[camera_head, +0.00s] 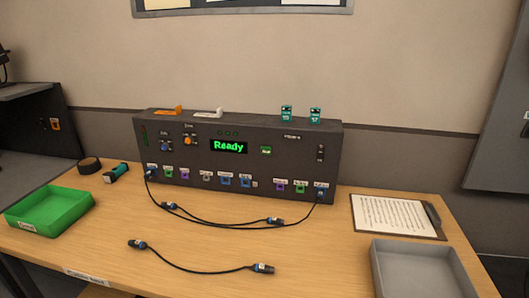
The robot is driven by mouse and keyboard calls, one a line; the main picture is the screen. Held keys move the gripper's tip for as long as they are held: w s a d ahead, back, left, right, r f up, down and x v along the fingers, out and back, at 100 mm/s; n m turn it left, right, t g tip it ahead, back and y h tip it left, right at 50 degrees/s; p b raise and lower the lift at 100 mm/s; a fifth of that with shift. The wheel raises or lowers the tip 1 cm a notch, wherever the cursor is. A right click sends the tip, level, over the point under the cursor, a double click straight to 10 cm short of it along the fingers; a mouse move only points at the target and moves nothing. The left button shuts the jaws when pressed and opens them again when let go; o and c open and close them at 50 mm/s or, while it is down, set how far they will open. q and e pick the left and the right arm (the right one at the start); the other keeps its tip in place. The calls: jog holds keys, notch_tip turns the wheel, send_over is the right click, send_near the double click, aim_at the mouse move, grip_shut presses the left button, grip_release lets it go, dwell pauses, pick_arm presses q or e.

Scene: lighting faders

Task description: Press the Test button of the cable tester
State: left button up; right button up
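The cable tester (240,165) is a wide dark box standing upright at the back of the wooden table. Its display (228,146) reads "Ready" in green. A small green button (265,150) sits right of the display; its label is too small to read, so I cannot tell if it is the Test button. A row of coloured sockets runs along the lower front. Neither of my grippers is in view.
A loose cable (195,269) lies in front. A green tray (50,209), black roll (89,165) and teal-and-black item (117,172) are at left. A clipboard (394,215) and grey tray (418,272) are at right. Two teal items (286,114) stand on the tester.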

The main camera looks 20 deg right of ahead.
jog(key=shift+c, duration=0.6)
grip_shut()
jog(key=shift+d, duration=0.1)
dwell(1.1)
